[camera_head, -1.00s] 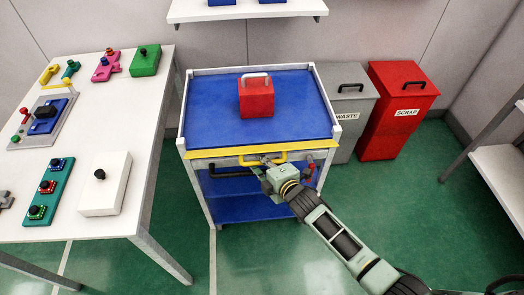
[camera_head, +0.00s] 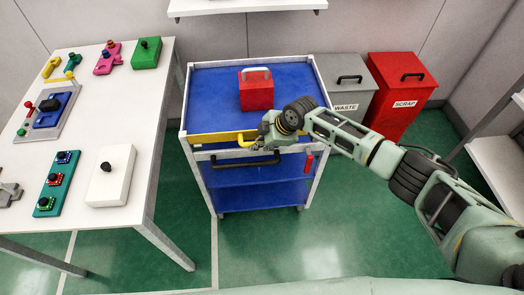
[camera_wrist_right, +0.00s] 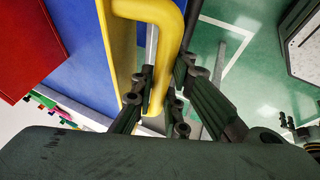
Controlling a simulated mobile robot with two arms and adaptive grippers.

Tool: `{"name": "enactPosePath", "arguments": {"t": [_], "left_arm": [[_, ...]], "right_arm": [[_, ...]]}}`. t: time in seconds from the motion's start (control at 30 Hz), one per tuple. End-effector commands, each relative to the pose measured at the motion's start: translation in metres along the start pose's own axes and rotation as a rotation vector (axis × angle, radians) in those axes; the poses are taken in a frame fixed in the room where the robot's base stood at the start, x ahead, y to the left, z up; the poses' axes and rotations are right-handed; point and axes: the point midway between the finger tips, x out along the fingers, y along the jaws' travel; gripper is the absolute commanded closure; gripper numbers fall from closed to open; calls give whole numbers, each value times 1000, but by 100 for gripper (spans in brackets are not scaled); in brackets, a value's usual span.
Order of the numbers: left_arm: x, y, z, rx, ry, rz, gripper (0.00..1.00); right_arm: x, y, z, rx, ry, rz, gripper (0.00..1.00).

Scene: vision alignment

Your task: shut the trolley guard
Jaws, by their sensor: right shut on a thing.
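The trolley (camera_head: 205,95) has a blue top with pale rails and posts. Its yellow guard (camera_head: 212,138) runs along the front edge and looks upright between the front posts; my arm hides its right part. My right gripper (camera_head: 262,141) is shut on the guard's yellow handle (camera_head: 245,142). In the right wrist view the fingers (camera_wrist_right: 160,95) close around the end of the yellow handle (camera_wrist_right: 165,12), beside the yellow panel (camera_wrist_right: 117,50). A red part (camera_head: 309,163) hangs on the right front post. Whether the guard is fully against the posts is hidden. My left gripper is not in view.
A red box (camera_head: 256,96) with a pale handle stands on the trolley top. A black bar handle (camera_head: 245,161) sits below the guard. A white table (camera_head: 130,220) with several fixtures is at left. Grey WASTE (camera_head: 345,105) and red SCRAP (camera_head: 400,105) bins stand at right.

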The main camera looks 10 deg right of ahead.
Motion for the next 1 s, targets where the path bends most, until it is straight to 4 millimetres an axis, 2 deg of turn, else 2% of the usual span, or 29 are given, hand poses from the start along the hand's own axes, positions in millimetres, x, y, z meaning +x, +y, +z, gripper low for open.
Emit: {"name": "enactPosePath", "arguments": {"t": [0.03,0.2,0.4,0.57,0.6,0.7,1.0], "left_arm": [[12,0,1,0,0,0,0],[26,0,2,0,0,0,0],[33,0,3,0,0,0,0],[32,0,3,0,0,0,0],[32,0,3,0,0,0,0],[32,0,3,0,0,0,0],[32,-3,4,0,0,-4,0]], "right_arm": [[3,5,0,14,4,-16,100],[1,8,0,45,5,-90,100],[-1,10,-1,64,5,-136,100],[-3,10,-2,65,4,-140,100],[-3,10,-1,65,4,-140,86],[-2,10,-1,64,3,-140,78],[-3,9,-1,62,2,-142,78]]}}
